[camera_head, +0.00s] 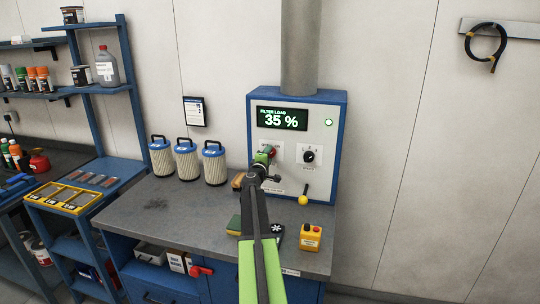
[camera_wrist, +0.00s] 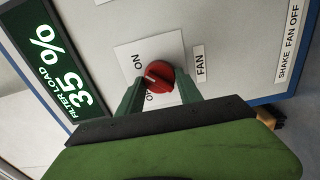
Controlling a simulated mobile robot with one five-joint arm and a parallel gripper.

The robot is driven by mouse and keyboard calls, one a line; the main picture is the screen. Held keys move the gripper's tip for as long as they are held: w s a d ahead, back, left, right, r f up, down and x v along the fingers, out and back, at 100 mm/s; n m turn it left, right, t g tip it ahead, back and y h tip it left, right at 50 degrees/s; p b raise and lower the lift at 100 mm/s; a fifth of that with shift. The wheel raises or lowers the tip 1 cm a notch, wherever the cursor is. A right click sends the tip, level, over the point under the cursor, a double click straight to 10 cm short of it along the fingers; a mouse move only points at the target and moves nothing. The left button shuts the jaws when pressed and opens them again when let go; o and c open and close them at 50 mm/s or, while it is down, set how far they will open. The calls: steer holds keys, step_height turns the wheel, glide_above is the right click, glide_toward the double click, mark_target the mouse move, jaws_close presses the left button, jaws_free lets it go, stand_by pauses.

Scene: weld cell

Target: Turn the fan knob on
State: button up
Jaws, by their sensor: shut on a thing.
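The red round fan knob (camera_wrist: 160,75) sits on a white plate (camera_wrist: 130,50) on the filter unit's front, beside a FAN label (camera_wrist: 200,64). My gripper (camera_wrist: 161,84) has its two green fingers on either side of the knob and is shut on it. A pale mark on the knob points left in the wrist view, between the ON label (camera_wrist: 137,62) and a second label (camera_wrist: 149,96) that is partly hidden by a finger. In the head view my gripper (camera_head: 268,153) reaches the panel and mostly covers the knob.
The filter unit (camera_head: 333,170) shows a 35 % screen (camera_head: 282,118), a black knob (camera_head: 309,157) and a yellow-tipped lever (camera_head: 303,200). Several filter cartridges (camera_head: 187,162) stand left on the bench (camera_head: 180,208). A yellow button box (camera_head: 311,238) sits at the bench's right.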

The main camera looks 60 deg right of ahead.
steer(key=o, duration=1.4)
steer(key=shift+w+a, duration=0.15)
steer(key=shift+c, duration=0.2)
steer(key=v, duration=1.7)
steer(key=shift+a, duration=0.15)
